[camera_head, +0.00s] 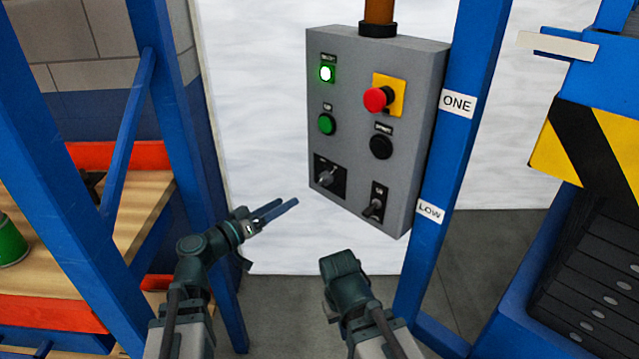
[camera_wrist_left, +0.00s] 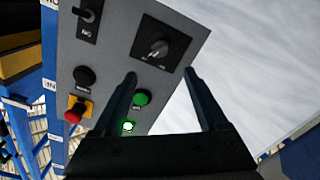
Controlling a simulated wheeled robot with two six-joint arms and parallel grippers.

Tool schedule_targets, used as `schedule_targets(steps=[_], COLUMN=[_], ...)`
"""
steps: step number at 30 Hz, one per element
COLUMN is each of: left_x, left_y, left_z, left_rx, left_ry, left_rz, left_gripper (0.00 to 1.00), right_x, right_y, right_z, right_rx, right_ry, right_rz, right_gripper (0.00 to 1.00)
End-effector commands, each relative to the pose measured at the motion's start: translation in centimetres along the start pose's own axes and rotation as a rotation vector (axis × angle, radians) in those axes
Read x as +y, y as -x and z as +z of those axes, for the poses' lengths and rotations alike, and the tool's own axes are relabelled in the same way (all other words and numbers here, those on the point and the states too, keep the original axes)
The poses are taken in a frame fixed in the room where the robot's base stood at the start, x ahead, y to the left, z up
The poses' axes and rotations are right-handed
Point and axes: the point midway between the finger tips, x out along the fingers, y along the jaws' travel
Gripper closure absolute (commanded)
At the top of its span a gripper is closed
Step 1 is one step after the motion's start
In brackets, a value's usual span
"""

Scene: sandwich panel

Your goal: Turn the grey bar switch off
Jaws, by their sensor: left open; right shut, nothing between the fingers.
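The grey bar switch (camera_head: 327,177) is a grey knob with a raised bar on a black square plate, low on the left of the grey control panel (camera_head: 345,110). It also shows at the top of the left wrist view (camera_wrist_left: 160,48), beyond the fingertips. My left gripper (camera_head: 285,206) is open and empty, left of and below the panel, pointing toward it. In the left wrist view its two fingers (camera_wrist_left: 160,74) stand apart, with the switch beyond the gap. My right gripper (camera_head: 342,264) is shut and empty below the panel; its fingertips are hard to make out.
A small lever switch (camera_head: 374,206) sits right of the bar switch. Above are a lit green lamp (camera_head: 326,74), a green button (camera_head: 326,124), a black button (camera_head: 381,147) and a red emergency button (camera_head: 377,98). A blue post (camera_head: 447,150) stands right of the panel.

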Motion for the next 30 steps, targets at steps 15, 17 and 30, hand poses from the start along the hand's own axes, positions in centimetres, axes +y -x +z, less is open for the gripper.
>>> schedule_targets(steps=[15,17,30], left_x=[-0.1,-0.1,0.0], left_y=[-9.8,-10.8,-13.3], left_z=[0.0,0.0,0.1], left_rx=[-0.003,-0.003,-0.002], left_ry=[0.001,0.001,0.001], left_rz=[0.003,0.002,0.0], left_gripper=[0.24,0.24,0.24], right_x=[0.0,0.0,0.0], right_y=[0.0,0.0,0.0], right_z=[0.0,0.0,0.0], right_rx=[0.0,0.0,0.0], right_ry=[0.0,0.0,0.0], right_rz=[0.0,0.0,0.0], right_gripper=[1.0,1.0,1.0])
